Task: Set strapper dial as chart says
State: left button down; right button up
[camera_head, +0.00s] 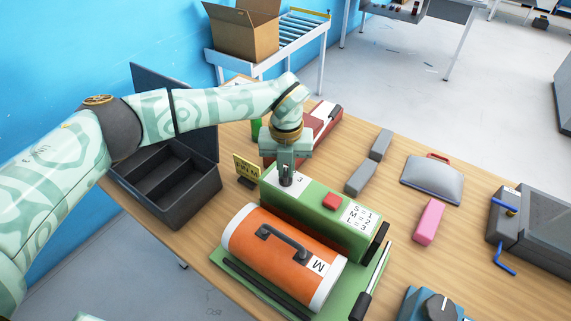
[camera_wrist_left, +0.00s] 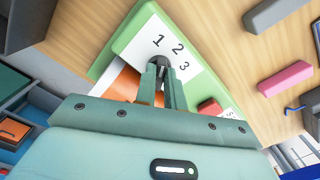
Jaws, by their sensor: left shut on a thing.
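The green strapper (camera_head: 320,215) stands on the wooden table, with a red button (camera_head: 332,201) and a white chart reading S=1, M=2, L=3 (camera_head: 358,217). Its dark dial (camera_wrist_left: 159,62) sits on a white plate marked 1, 2, 3 (camera_wrist_left: 172,45). My left gripper (camera_head: 287,172) reaches down from above and is shut on the dial; the fingers also show in the wrist view (camera_wrist_left: 161,82). The fingers hide much of the dial, so I cannot tell which number it points to. My right gripper is not in view.
A small yellow sign (camera_head: 246,167) stands left of the strapper. An open dark case (camera_head: 165,185) is further left. Grey blocks (camera_head: 361,177), a pink block (camera_head: 428,222) and a grey pouch (camera_head: 432,180) lie to the right, with bare table between them.

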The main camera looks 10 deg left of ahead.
aim_at(287, 172)
pick_arm(q)
jog(key=m, duration=0.3)
jog(key=shift+r+p, duration=0.15)
jog(key=shift+p, duration=0.25)
jog(key=shift+d+m, duration=0.1)
jog(key=shift+m, duration=1.5)
jog(key=c, duration=1.5)
grip_release()
notch_tip(287, 172, up, 16)
jog(key=shift+r+p, duration=0.1)
jog(key=shift+p, duration=0.5)
